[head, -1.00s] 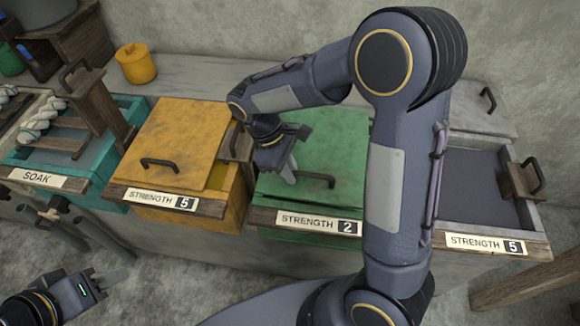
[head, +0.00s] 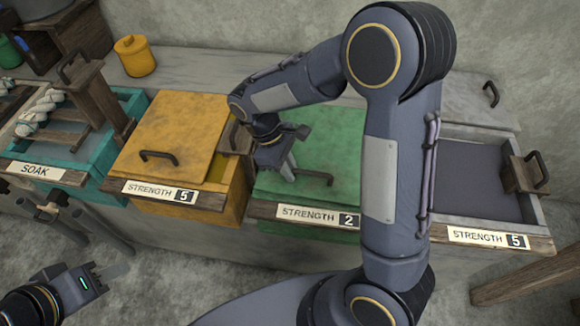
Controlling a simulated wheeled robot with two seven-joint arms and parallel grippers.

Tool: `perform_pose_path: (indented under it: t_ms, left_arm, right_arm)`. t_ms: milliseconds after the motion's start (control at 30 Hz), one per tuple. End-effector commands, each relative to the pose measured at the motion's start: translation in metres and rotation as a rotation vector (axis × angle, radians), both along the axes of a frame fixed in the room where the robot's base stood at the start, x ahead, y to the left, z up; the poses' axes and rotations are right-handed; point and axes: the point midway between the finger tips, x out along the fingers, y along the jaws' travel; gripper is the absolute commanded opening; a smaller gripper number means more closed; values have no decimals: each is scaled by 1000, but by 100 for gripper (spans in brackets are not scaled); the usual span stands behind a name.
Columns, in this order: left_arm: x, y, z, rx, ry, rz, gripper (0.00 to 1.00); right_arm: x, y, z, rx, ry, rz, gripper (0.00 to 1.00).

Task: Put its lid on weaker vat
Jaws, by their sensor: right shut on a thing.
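The green vat (head: 267,226) carries a label (head: 318,216) reading STRENGTH 2. Its green lid (head: 335,150) lies over its top, with a dark handle (head: 313,176) near the front; my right arm hides the lid's right part. My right gripper (head: 287,172) points down at the left end of that handle and is shut on it, though the contact is partly hidden. The yellow vat (head: 232,195), marked STRENGTH 5, has its lid (head: 175,125) askew, with a gap at the right. My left gripper (head: 115,273) is low at the left, away from the vats; its finger opening is unclear.
A grey vat (head: 541,212) marked STRENGTH 5 stands open at the right, its lid (head: 475,92) behind it. A teal SOAK vat (head: 92,180) with a wooden frame and yarn is at the left. A yellow pot (head: 136,57) stands on the ledge.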

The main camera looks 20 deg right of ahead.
Motion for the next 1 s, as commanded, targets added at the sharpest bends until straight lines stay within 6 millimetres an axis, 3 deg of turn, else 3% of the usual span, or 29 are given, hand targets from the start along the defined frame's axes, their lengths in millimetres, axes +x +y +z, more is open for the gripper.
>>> perform_pose_path:
  t_ms: [433, 467, 633, 1000]
  left_arm:
    - [0, 0, 3, 0, 0, 0, 36]
    - [0, 0, 3, 0, 0, 0, 36]
    - [0, 0, 3, 0, 0, 0, 36]
    - [0, 0, 4, 0, 0, 0, 36]
  right_arm:
    - [0, 0, 0, -1, -1, -1, 0]
    - [0, 0, 0, -1, -1, -1, 13]
    - [0, 0, 0, -1, -1, 0, 36]
    - [2, 2, 6, 1, -3, 0, 38]
